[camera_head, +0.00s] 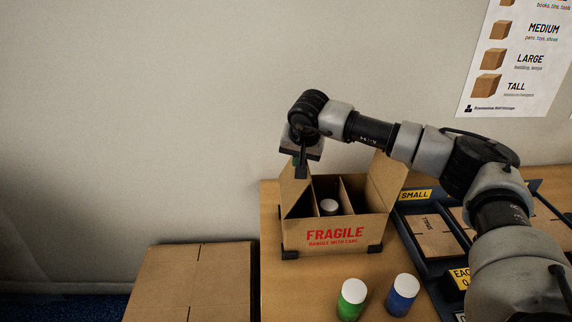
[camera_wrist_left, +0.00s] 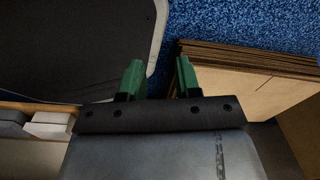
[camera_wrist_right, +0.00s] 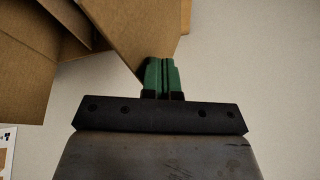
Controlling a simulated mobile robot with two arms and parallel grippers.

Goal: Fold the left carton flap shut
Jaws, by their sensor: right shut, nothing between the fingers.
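The open carton (camera_head: 335,238) with red FRAGILE print stands on the table, held between dark corner blocks. Its left flap (camera_head: 294,192) stands up at the left side; its right flap (camera_head: 386,180) also stands up. Inside are dividers and a white-capped bottle (camera_head: 329,207). My right gripper (camera_head: 298,164) is shut and empty at the top of the left flap; the wrist partly covers this spot. In the right wrist view the shut fingertips (camera_wrist_right: 163,66) overlap the edge of a cardboard flap (camera_wrist_right: 140,35); contact is unclear. My left gripper (camera_wrist_left: 158,76) is open and empty, away from the carton.
A green bottle (camera_head: 351,299) and a blue bottle (camera_head: 402,294) stand in front of the carton. A dark tray (camera_head: 410,235) with small cartons lies to the right. Stacked cardboard (camera_head: 190,284) stands left of the table; flat sheets (camera_wrist_left: 245,62) show in the left wrist view.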

